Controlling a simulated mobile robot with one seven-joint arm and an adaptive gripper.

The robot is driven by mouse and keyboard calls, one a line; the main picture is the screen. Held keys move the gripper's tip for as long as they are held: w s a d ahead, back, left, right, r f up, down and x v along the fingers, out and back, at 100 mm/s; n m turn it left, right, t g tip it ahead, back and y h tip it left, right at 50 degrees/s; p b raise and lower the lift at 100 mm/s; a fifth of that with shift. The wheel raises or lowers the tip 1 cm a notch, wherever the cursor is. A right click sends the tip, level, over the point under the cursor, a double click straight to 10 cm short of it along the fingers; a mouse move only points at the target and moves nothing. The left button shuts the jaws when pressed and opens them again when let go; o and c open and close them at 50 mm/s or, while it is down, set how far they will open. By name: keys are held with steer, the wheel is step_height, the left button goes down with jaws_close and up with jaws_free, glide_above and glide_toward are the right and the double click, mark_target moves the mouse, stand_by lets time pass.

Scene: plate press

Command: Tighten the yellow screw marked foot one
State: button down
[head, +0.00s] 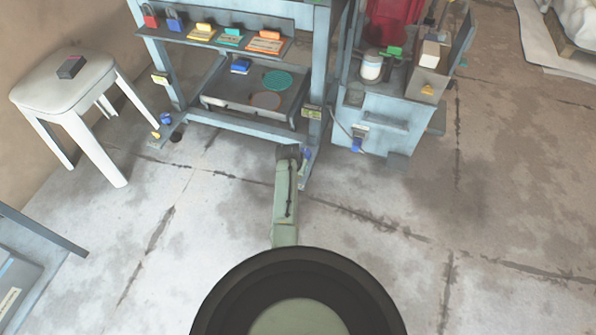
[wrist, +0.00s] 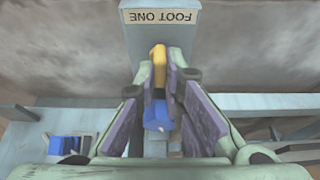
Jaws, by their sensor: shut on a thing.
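In the wrist view, the yellow screw (wrist: 159,66) stands between my fingertips, just in front of a plate labelled FOOT ONE (wrist: 163,17), which appears upside down. My gripper (wrist: 160,78) is shut on this yellow screw, with one finger on each side. A blue part (wrist: 158,116) shows between the fingers, nearer the palm. In the head view, my gripper (head: 291,152) is at the right front foot of the press frame (head: 318,125), and the yellow screw there is hidden. A blue part (head: 307,154) shows just right of the gripper.
The left foot has another yellow screw (head: 155,134) and a blue part (head: 166,118). A shelf (head: 215,43) holds padlocks and coloured blocks. A blue-grey cabinet (head: 385,120) stands close on the right. A white stool (head: 65,92) stands left. The floor in front is clear.

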steer(key=shift+m, duration=0.4)
steer(key=m, duration=0.1)
steer(key=m+h+b, duration=0.1)
steer(key=m, duration=0.1)
steer(key=shift+a+f+g, duration=0.15)
steer(key=shift+g, duration=0.15)
steer(key=m+b, duration=0.1)
steer(key=m, duration=0.1)
steer(key=m+g+h+b, duration=0.1)
steer(key=m+b, duration=0.1)
steer(key=shift+w+m+h, duration=0.2)
steer(key=shift+m+h, duration=0.1)
steer(key=m+g+b, duration=0.2)
steer(key=m+b, duration=0.3)
steer(key=shift+w+f, duration=0.1)
steer(key=m+g+b, duration=0.1)
steer(key=m+b, duration=0.3)
steer(key=shift+g, duration=0.4)
steer(key=shift+r+m+b, duration=0.2)
steer(key=shift+m+b, duration=0.1)
steer(key=shift+m, duration=0.1)
steer(key=c, duration=1.7)
jaws_free()
